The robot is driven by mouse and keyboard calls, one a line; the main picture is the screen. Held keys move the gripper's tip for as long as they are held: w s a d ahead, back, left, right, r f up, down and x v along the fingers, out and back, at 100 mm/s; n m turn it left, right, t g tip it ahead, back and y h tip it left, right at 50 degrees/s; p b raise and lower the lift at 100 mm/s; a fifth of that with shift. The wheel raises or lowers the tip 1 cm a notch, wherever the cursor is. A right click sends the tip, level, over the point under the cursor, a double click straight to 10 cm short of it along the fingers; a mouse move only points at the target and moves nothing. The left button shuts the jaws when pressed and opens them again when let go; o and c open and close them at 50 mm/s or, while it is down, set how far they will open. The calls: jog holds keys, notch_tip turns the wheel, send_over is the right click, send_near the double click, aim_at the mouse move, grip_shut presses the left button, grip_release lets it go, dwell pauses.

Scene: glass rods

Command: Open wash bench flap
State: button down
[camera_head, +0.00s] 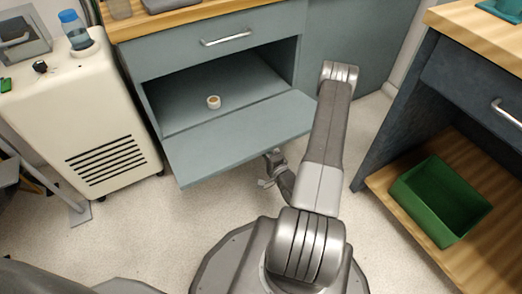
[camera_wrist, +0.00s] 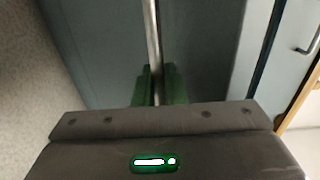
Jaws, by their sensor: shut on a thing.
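The wash bench flap (camera_head: 240,137) is the grey-blue panel below the drawer in the head view. It is hinged down, close to level, and the compartment behind it (camera_head: 215,85) is open to view. My gripper (camera_wrist: 158,85) is shut on the flap's metal bar handle (camera_wrist: 152,40) in the wrist view, with a green finger on each side of the bar. In the head view the wrist end of my arm shows at the flap's front edge, and the fingers and handle are hidden beneath the flap.
A small tape-like ring (camera_head: 214,102) sits inside the compartment. A closed drawer (camera_head: 215,42) is above it. A white wheeled unit (camera_head: 75,110) with a blue bottle (camera_head: 75,30) stands left. A green bin (camera_head: 440,200) sits on the right bench's low shelf. Floor in front is partly clear.

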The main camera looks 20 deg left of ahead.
jog(key=c, duration=1.7)
grip_release()
jog(key=shift+d, duration=0.1)
jog(key=p+v, duration=0.3)
jog(key=v, duration=1)
jog(key=shift+s+d, duration=0.25)
